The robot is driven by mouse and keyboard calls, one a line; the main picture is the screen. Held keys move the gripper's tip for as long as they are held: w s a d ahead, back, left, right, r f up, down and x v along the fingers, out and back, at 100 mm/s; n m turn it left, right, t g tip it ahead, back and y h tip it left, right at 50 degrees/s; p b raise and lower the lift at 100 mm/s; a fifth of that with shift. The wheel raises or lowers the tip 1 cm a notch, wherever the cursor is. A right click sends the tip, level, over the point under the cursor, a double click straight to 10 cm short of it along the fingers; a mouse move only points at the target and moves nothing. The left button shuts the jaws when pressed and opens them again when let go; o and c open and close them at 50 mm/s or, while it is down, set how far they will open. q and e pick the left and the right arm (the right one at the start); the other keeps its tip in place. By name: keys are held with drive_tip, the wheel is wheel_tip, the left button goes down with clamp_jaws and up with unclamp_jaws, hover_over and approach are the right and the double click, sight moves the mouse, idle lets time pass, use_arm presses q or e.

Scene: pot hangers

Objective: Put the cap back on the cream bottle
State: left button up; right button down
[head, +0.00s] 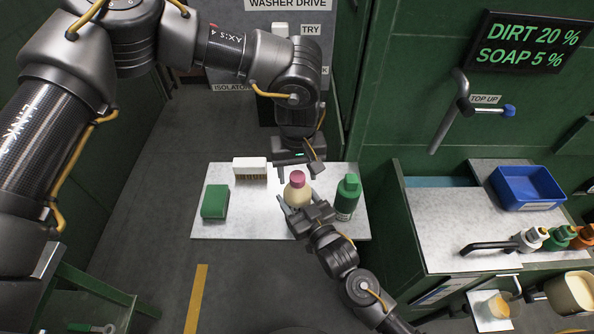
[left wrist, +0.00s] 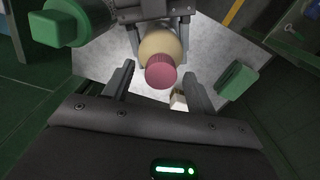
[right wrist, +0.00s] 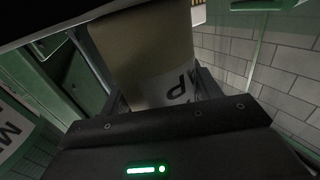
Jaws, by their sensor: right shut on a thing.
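The cream bottle (head: 298,195) stands upright over the pale board, with the pink cap (head: 297,177) on its top. I cannot tell how tightly the cap sits. My right gripper (head: 299,203) is shut on the bottle's body from the near side. The bottle (right wrist: 145,50) fills the space between its fingers in the right wrist view. My left gripper (head: 301,166) is open and empty, just above and behind the cap. In the left wrist view the cap (left wrist: 160,72) shows beyond and between the open fingers (left wrist: 157,84), apart from both.
On the board (head: 235,225) stand a green bottle (head: 347,195) close to the right, a green sponge (head: 215,201) at the left and a white-topped brush (head: 250,168) behind. A counter (head: 450,235) with a blue tray (head: 530,188) is at the right. The board's front left is clear.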

use_arm(q)
drive_tip(key=shift+r, duration=2.25)
drive_tip(key=shift+c, duration=0.4)
